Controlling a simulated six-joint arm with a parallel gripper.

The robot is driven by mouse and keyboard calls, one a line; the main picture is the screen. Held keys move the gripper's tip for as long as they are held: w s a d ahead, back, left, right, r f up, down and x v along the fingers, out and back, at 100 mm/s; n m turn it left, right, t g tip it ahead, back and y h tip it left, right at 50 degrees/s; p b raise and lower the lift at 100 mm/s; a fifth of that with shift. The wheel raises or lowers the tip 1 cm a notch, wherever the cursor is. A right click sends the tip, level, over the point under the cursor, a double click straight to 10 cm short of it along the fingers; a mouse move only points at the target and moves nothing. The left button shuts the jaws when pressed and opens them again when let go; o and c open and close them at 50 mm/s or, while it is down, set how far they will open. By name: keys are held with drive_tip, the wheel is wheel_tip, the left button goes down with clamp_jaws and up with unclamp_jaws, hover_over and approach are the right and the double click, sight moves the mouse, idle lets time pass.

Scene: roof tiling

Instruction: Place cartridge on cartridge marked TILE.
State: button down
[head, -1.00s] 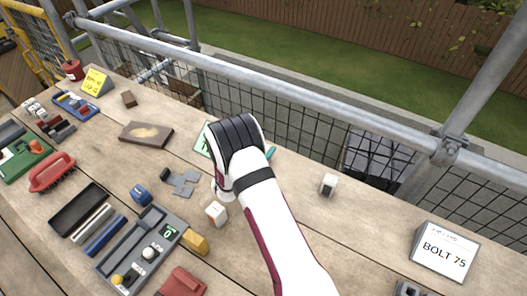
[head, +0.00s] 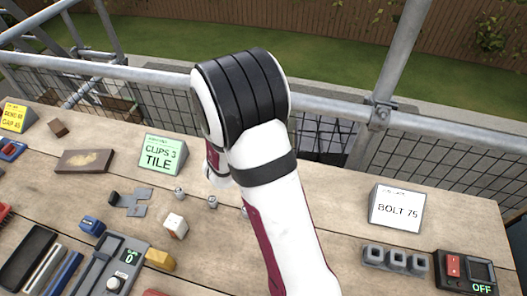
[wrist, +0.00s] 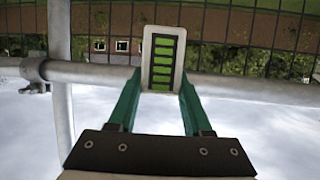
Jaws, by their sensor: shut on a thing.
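My gripper (wrist: 160,90) is shut on a pale cartridge (wrist: 149,59) with a dark panel of green bars, seen in the wrist view between green fingers. In the head view my own arm hides the gripper and held cartridge. A green sign (head: 162,155) reading "CLIPS 3 TILE" stands at the back of the bench, left of my arm.
Small grey pieces (head: 212,201) lie near my arm. A grey bracket (head: 131,201), a brown block (head: 84,161) and a tray with a "0" display (head: 115,270) are left. A "BOLT 75" sign (head: 397,208), a grey holder (head: 395,260) and an "OFF" box (head: 464,272) are right. Railing (head: 330,103) runs behind.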

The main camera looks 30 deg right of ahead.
drive_tip(key=s+d+r+m+g+h, duration=0.1)
drive_tip(key=s+d+m+g, duration=0.1)
drive_tip(key=s+g, duration=0.15)
drive_tip(key=shift+m, duration=0.5)
drive_tip(key=f, duration=0.2)
drive_tip(key=s+f, duration=0.1)
drive_tip(key=f, duration=0.4)
drive_tip(key=shift+s+d+f, duration=0.2)
drive_tip(key=shift+s+f, duration=0.05)
drive_tip(key=shift+f, duration=0.15)
drive_tip(key=shift+c, duration=1.7)
unclamp_jaws()
